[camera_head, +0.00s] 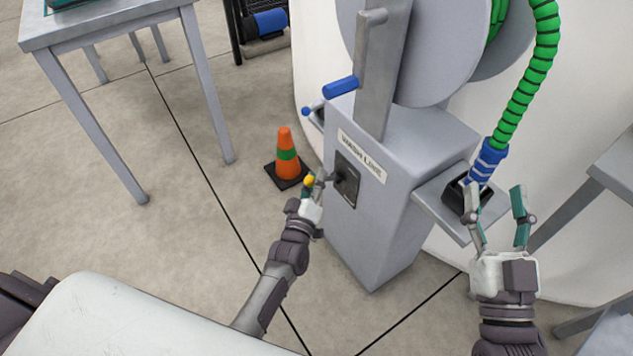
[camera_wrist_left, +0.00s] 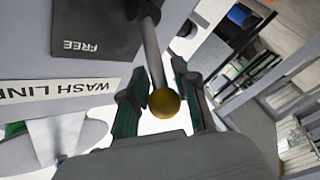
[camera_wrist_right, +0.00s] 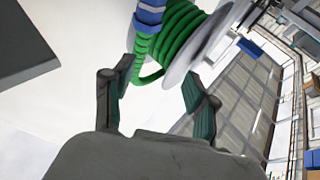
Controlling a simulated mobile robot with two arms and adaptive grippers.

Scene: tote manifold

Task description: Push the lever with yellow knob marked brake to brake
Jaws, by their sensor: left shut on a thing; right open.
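The brake lever's yellow knob (camera_head: 309,181) stands out from the dark plate (camera_head: 347,178) on the front of the grey pedestal. In the left wrist view the yellow knob (camera_wrist_left: 164,103) sits on a grey rod between the fingers. The plate there reads FREE (camera_wrist_left: 80,45); no brake marking is legible. My left gripper (camera_head: 312,187) is at the lever, shut on it, one finger on each side of the rod. My right gripper (camera_head: 497,208) is open and empty, in front of the shelf on the pedestal's right side.
The pedestal (camera_head: 370,230) carries a WASH LINE label, a large hose reel (camera_head: 430,50) and a blue-handled crank (camera_head: 340,87). A green hose (camera_head: 525,85) ends in a black holder (camera_head: 462,198) near my right gripper. An orange cone (camera_head: 287,160) stands left of the pedestal. Tables stand at both sides.

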